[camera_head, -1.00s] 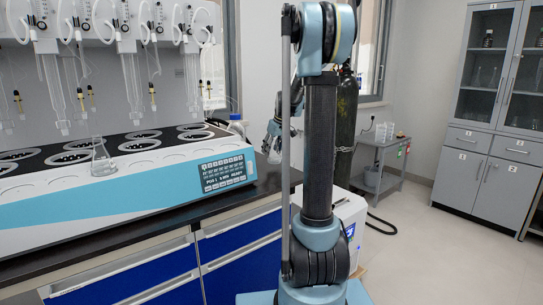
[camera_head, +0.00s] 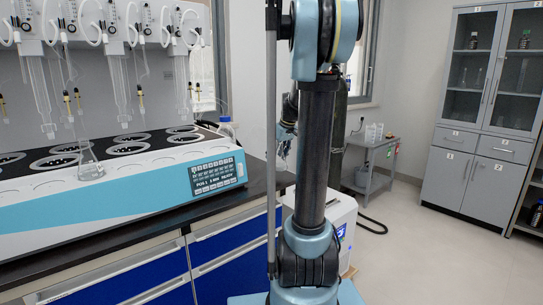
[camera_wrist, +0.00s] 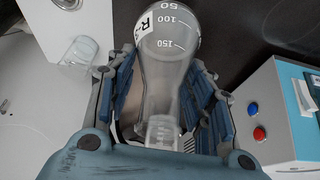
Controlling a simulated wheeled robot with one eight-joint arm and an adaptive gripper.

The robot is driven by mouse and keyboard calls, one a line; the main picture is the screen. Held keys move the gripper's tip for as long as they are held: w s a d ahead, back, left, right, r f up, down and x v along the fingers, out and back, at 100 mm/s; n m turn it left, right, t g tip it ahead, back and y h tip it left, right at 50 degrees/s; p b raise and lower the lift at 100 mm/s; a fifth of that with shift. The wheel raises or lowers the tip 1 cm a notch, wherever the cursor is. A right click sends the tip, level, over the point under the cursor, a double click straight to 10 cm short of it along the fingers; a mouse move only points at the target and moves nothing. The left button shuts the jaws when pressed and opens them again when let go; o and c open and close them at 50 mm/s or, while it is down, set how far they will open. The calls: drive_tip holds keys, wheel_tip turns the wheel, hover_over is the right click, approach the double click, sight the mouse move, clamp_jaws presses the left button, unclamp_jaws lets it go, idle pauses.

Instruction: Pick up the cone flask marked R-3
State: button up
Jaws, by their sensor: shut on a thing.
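In the wrist view a clear cone flask (camera_wrist: 168,75) lies between the fingers of my gripper (camera_wrist: 165,100), which is shut on it. Its neck points to the bottom of the picture and its wide base to the top. A white label starting "R-" shows near the base, with its last character partly hidden, beside the marks 50, 100 and 150. In the head view my gripper (camera_head: 284,140) is mostly hidden behind my arm, and the held flask cannot be made out clearly. Another cone flask (camera_head: 90,163) stands on the distiller's front ledge.
The white and blue distiller (camera_head: 120,195) fills the left bench top. A small grey trolley (camera_head: 369,165) and a grey cabinet (camera_head: 475,130) stand behind at right. Open floor lies at right. In the wrist view a glass vessel (camera_wrist: 80,50) is at left and a box with buttons (camera_wrist: 275,115) at right.

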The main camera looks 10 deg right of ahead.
sight(284, 168)
drive_tip(key=shift+s+d, duration=0.55)
drive_tip(key=shift+s, duration=0.45)
drive_tip(key=shift+s+d, duration=0.55)
drive_tip(key=shift+s, duration=0.5)
drive_tip(key=shift+s+d, duration=0.55)
drive_tip(key=shift+s, duration=0.55)
